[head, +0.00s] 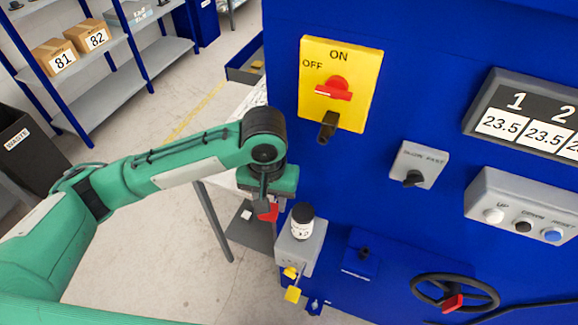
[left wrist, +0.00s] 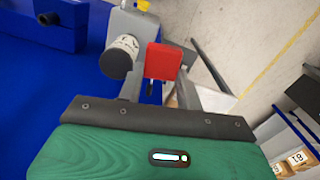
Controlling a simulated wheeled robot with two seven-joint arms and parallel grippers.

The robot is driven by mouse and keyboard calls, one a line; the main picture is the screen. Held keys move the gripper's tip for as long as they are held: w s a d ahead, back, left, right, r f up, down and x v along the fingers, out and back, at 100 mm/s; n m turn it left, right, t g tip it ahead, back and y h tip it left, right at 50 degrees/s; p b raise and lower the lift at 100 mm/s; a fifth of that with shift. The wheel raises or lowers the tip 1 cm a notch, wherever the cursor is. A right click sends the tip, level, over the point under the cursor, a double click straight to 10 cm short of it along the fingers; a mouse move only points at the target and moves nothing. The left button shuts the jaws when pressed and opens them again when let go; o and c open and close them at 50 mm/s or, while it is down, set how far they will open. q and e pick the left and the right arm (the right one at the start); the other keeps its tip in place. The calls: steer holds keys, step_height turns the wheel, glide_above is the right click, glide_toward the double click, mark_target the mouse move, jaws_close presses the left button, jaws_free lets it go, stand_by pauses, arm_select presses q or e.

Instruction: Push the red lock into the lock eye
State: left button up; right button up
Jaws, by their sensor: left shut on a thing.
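A red lock (head: 268,212) hangs at the end of my left gripper (head: 265,201), in front of the left side of the blue machine. In the left wrist view the red lock (left wrist: 164,62) sits between the fingers of my left gripper (left wrist: 158,88), which is shut on it. The yellow switch panel (head: 362,62) is up and to the right, with a red rotary knob (head: 333,88) and a dark protruding piece (head: 327,126) below it. I cannot tell for sure whether that piece is the lock eye. My right gripper is not in view.
A grey box (head: 300,250) with a dark-capped white cylinder (head: 302,222) on it is close to the right of my gripper. Yellow pieces (head: 292,294) hang below. A handwheel (head: 425,288) and button box (head: 525,205) are at right.

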arm_select(q)
steer(key=s+d+r+m+p, duration=0.1)
steer(key=s+d+r+p, duration=0.15)
steer(key=r, duration=0.45)
steer(key=s+d+r+p, duration=0.1)
steer(key=s+r, duration=0.3)
steer(key=r, duration=0.3)
steer(key=s+d+r+m+p, duration=0.1)
steer(key=s+d+r, duration=0.15)
steer(key=r, duration=0.45)
steer(key=shift+w+d+f+b, duration=0.1)
steer(key=shift+w+d+b, duration=0.1)
steer(key=shift+w, duration=1.05)
steer(key=shift+w+d+f+b, duration=0.1)
steer(key=shift+w+d+b, duration=0.1)
steer(key=shift+w, duration=1.05)
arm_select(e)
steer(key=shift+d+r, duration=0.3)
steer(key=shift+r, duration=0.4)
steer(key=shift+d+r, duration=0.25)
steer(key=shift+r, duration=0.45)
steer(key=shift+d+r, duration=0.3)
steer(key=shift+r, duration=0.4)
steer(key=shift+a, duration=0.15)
